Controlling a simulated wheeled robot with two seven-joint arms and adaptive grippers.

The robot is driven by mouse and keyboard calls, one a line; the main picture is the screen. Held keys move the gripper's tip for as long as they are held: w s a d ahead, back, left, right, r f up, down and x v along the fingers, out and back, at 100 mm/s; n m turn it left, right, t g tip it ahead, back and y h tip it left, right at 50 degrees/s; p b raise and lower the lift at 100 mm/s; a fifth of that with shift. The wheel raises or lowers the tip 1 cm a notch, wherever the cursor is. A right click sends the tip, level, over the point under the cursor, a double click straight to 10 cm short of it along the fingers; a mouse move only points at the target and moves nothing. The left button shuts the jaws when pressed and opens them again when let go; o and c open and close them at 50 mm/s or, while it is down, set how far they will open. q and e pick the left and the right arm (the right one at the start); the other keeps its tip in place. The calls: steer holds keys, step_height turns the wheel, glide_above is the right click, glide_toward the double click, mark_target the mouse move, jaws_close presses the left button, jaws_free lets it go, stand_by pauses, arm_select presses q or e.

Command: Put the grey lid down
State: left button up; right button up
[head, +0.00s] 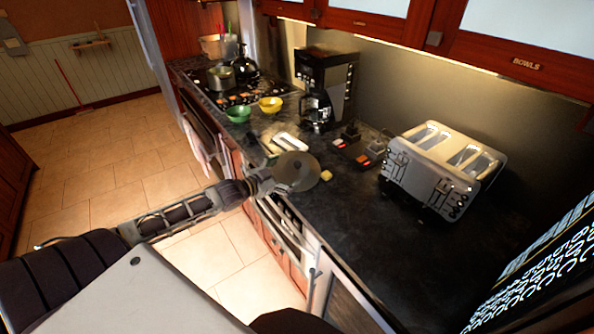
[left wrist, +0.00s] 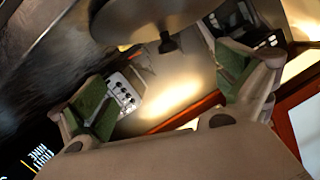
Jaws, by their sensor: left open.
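The grey lid (head: 298,172) is a round disc at the front edge of the dark counter in the head view. My left gripper (head: 268,180) reaches in from the left and overlaps the lid's left side. In the left wrist view, the lid (left wrist: 150,14) fills the upper part, with its dark knob (left wrist: 168,43) pointing toward my gripper. My left gripper (left wrist: 165,85) is open, its green-padded fingers spread wide, with a visible gap to the knob on both sides. I cannot tell whether the lid lies flat on the counter. My right gripper is not in view.
Green (head: 238,114) and yellow (head: 271,105) bowls sit by the stove, which holds a pot (head: 221,78). The counter (head: 350,225) is clear toward the front right.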

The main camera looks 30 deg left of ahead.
mark_target(299, 167)
arm_select(q)
steer(key=shift+x, duration=1.45)
steer(key=shift+w, duration=0.1)
steer(key=shift+x, duration=2.5)
steer(key=shift+a+f, duration=0.15)
steer(key=shift+c, duration=0.4)
